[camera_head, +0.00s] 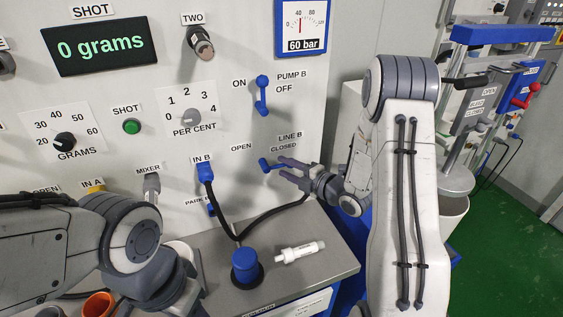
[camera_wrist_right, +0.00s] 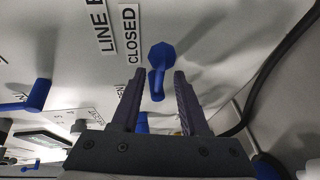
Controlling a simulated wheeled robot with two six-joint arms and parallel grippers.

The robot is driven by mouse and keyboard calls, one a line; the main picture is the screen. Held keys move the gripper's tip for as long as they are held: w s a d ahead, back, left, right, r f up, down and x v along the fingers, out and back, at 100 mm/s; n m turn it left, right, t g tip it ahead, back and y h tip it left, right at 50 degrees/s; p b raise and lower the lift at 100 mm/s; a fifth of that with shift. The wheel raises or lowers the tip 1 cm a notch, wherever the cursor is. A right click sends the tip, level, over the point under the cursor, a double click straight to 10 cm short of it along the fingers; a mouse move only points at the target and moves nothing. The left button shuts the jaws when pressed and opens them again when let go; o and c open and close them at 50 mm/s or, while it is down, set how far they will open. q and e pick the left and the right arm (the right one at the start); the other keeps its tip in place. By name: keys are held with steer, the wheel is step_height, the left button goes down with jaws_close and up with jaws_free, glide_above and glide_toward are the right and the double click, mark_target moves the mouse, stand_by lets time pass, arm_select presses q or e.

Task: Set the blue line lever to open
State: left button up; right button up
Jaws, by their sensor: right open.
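The blue LINE B lever (camera_head: 265,163) is on the white panel, between the OPEN label on its left and the CLOSED label on its upper right. Its handle points right, to the CLOSED side. My right gripper (camera_head: 283,167) is at the handle's end. In the right wrist view the lever (camera_wrist_right: 161,57) shows its round hub beyond the fingertips, and its handle reaches in between the two open fingers (camera_wrist_right: 158,82). A gap shows on each side of the handle. My left arm comes in from the left; its fingers do not show.
Above is the blue PUMP B lever (camera_head: 262,92), beside its ON and OFF labels. Left of the LINE B lever, a black hose runs from the blue IN B fitting (camera_head: 205,172). A blue-capped part (camera_head: 245,264) and a white tube (camera_head: 300,251) are on the grey bench (camera_head: 335,268) below.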

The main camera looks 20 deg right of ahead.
steer(key=shift+x, duration=1.2)
jaws_close()
stand_by(0.6)
